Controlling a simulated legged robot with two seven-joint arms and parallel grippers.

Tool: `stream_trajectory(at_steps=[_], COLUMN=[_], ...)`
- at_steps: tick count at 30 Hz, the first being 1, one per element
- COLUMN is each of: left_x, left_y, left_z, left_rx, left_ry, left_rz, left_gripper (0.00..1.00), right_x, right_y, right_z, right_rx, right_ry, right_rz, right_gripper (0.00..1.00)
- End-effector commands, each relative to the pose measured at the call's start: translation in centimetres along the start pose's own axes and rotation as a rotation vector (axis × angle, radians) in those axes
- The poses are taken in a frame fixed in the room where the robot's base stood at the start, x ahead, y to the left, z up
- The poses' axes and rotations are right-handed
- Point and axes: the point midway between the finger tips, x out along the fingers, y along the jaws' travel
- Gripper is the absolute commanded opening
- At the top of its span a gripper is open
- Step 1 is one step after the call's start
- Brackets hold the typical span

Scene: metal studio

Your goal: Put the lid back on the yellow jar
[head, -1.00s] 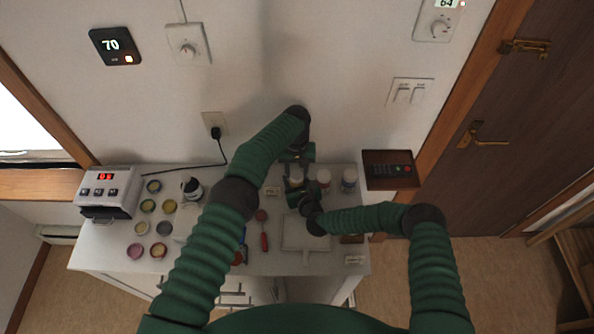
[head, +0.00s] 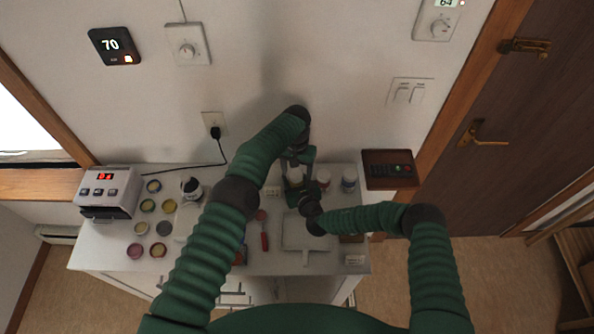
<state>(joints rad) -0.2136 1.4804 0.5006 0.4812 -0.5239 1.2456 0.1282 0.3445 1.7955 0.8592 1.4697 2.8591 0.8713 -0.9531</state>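A pale jar (head: 294,178) stands on the white worktop near the wall, partly covered by my grippers. A yellowish tint shows near its top, but I cannot tell whether a lid is on it. My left gripper (head: 298,160) is just above and behind this jar. Its fingers are too small and dark to read. My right gripper (head: 312,194) is close to the jar's front right side, and its fingers are also unclear. I cannot make out a lid in either gripper. Several round coloured pieces lie at the left, including a yellowish one (head: 153,186).
Two more jars, one with a reddish-brown top (head: 323,177) and one with a bluish label (head: 349,180), stand close to the right. A white board (head: 296,238) and a red-handled tool (head: 265,241) lie in front. A white device (head: 108,190) stands far left.

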Motion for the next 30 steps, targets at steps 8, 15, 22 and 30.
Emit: stream_trajectory(at_steps=[8,15,22,30], left_x=[-0.9,-6.0,-10.5,-11.9], left_y=[0.0,0.0,0.0,0.1], left_z=[-0.1,-0.2,-0.3,-0.3], left_rx=[-0.001,-0.001,0.0,0.0], left_ry=[0.002,0.004,0.001,-0.001], left_rz=[-0.001,-0.002,-0.002,0.0], left_gripper=[0.65,0.65,0.65,0.65], right_x=[0.0,0.0,0.0,0.0], right_y=[0.0,0.0,-0.1,-0.1], right_z=[-0.1,-0.1,-0.1,-0.1], right_rx=[0.0,0.0,0.0,0.0], right_ry=[0.001,0.001,0.001,0.001], right_rz=[0.0,-0.001,-0.001,-0.001], right_gripper=[0.0,0.0,0.0,0.0])
